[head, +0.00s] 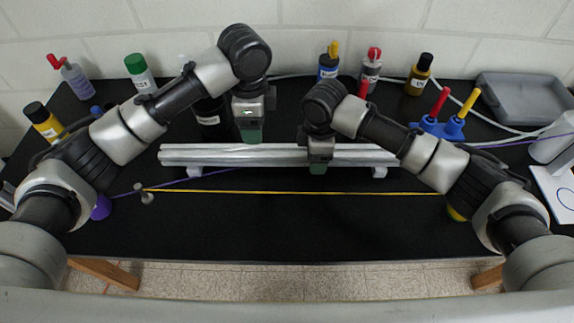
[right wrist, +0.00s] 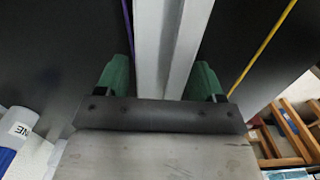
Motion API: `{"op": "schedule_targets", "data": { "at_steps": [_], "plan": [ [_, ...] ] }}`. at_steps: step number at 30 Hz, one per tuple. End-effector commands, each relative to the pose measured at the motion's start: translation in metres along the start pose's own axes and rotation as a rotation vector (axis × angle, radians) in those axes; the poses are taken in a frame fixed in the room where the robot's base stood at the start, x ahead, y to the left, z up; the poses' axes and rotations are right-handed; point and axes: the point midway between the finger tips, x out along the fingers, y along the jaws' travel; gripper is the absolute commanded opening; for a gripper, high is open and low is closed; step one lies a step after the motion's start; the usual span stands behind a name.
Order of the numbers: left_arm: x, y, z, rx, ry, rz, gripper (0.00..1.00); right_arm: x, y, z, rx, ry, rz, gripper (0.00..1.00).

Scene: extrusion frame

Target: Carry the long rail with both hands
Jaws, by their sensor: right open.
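The long silver rail (head: 225,155) lies left to right across two small white supports on the black table. My right gripper (head: 318,169) is down at the rail, right of its middle. In the right wrist view the rail (right wrist: 170,45) runs between the two green fingers of that gripper (right wrist: 166,82). Those fingers are open, one on each side, with gaps to the rail. My left gripper (head: 252,136) hangs above the rail's far side, left of its middle, with green fingertips seen end-on. Whether its jaws are open or shut does not show.
A yellow cord (head: 280,192) stretches across the table in front of the rail. Bottles, including a green-capped one (head: 140,72), stand along the back. A blue holder (head: 437,127) and a grey tray (head: 520,97) are at the right. The front middle of the table is clear.

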Motion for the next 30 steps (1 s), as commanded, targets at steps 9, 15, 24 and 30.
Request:
{"op": "schedule_targets", "data": {
  "at_steps": [9,15,24,30],
  "plan": [
    [0.000,0.000,0.000,0.001,0.000,0.000,0.68,-0.067,0.001,0.000,-0.001,0.003,0.005,0.68],
    [0.000,0.000,0.000,0.001,0.000,0.000,0.68,-0.097,0.000,0.000,-0.001,0.002,0.003,0.68],
    [0.000,0.000,0.000,0.001,0.000,0.000,0.68,-0.108,0.000,0.000,-0.001,0.001,0.000,0.68],
    [0.000,0.000,0.000,0.001,0.000,0.000,0.68,-0.107,0.000,0.000,-0.001,0.001,0.000,0.68]
  ]
}}
